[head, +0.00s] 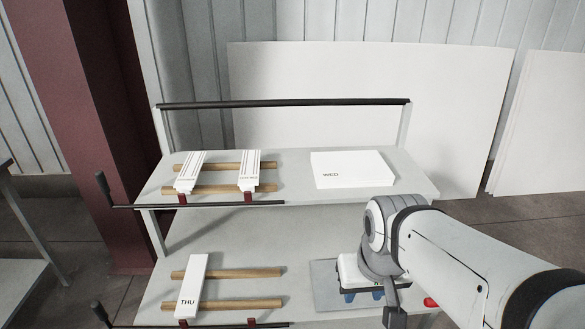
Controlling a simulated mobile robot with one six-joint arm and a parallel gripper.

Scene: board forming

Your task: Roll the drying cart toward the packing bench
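The drying cart (222,223) is a grey two-shelf rack with a black handle bar (285,103) across its top back. Black rails run along the front of its shelves at the left. My gripper (362,296) hangs over the right part of the lower shelf, above a grey mat (325,285), away from the handle bar. Two blue fingertips show with a gap between them and nothing visible in it. My arm hides the right end of the lower shelf. The packing bench cannot be made out for certain.
White slotted blocks (190,172) and a THU board (193,285) lie on wooden strips. A WED stack (352,169) sits at upper right. A maroon column (100,130) stands close at left, a grey table (22,260) beyond it. Large white panels (370,100) lean behind.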

